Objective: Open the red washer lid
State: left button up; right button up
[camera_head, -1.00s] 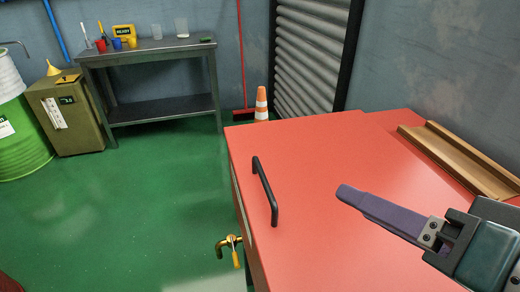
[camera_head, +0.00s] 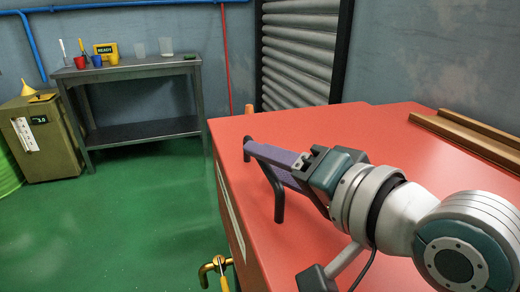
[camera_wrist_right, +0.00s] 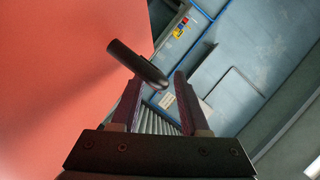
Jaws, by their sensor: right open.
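The red washer lid (camera_head: 330,128) is a broad flat red top, lying closed in the head view. A black bar handle (camera_head: 279,207) stands near its left edge. My right gripper (camera_head: 258,158), with purple fingers, reaches over the lid to the handle and partly hides it. In the right wrist view, the handle (camera_wrist_right: 134,62) runs slantwise across the open fingers (camera_wrist_right: 157,84), its near end in front of the gap between the tips. I cannot tell whether the fingers touch it. The red lid (camera_wrist_right: 60,80) fills the left of that view. My left gripper is not in view.
A brown wooden rail (camera_head: 468,135) lies on the right of the red top. A brass tap (camera_head: 212,266) sticks out below the left edge. A grey workbench (camera_head: 135,70) with cups and a tan cabinet (camera_head: 38,140) stand behind. Green floor at left is clear.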

jog(key=shift+x, duration=1)
jog(key=shift+c, duration=0.4)
grip_shut()
